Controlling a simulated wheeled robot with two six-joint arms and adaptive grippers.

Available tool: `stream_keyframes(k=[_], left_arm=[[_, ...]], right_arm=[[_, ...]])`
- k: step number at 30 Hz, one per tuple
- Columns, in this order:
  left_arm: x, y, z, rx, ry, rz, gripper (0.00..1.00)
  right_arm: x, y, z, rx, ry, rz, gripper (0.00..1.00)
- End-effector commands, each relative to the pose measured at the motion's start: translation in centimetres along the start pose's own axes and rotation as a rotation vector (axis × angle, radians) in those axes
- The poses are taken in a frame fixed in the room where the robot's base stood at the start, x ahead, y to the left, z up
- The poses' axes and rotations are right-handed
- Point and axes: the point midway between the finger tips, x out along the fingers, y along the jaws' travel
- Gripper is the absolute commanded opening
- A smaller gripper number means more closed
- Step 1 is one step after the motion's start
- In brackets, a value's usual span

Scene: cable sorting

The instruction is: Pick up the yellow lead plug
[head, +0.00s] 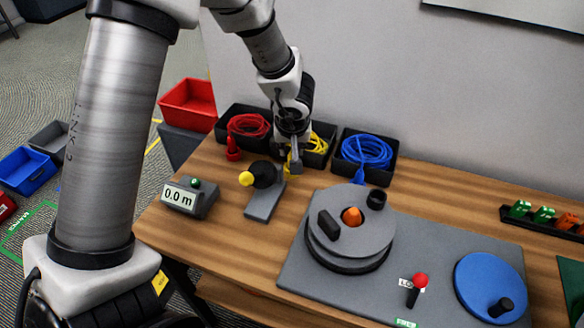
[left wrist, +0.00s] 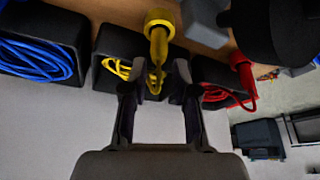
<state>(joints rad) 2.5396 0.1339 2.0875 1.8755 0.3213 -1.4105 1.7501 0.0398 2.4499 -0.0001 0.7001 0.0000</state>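The yellow lead plug (left wrist: 158,34) shows in the left wrist view at the table edge, beyond my fingertips. Its yellow lead (left wrist: 118,68) runs back into a black bin between the blue and red ones. My left gripper (left wrist: 155,82) is open, its two fingers apart, with the plug's lead end lined up between them in the picture. I see no contact. In the head view my left gripper (head: 294,166) points down in front of the bin with the yellow lead (head: 318,143) and largely hides the plug. My right gripper is not in view.
Black bins hold a red lead (head: 248,125) and a blue lead (head: 367,152) on either side. The red plug (head: 233,150) stands close by.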

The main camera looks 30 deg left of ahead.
Motion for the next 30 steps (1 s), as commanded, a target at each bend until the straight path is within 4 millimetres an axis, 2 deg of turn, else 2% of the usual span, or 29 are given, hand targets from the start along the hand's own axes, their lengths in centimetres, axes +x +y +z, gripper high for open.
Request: stream_keyframes(k=[4,8,14,16,17,26,30], left_arm=[[3.1,0.1,0.1,0.000,0.000,0.000,0.29],[4.8,0.1,0.0,0.000,0.000,0.000,0.29],[4.6,0.2,-0.2,0.001,0.001,0.000,0.29],[4.6,0.1,-0.2,0.001,0.001,0.000,0.07],[4.6,0.1,-0.2,0.001,0.001,0.000,0.00],[4.6,0.1,-0.2,0.001,0.000,0.000,0.00],[3.0,0.2,-0.9,0.001,0.001,0.001,0.00]], right_arm=[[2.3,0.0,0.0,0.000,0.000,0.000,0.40],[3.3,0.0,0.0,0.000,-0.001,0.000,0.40],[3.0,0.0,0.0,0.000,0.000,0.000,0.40],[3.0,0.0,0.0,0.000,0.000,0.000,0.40],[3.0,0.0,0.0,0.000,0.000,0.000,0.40],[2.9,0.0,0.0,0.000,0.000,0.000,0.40],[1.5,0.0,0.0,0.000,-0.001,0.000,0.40]])
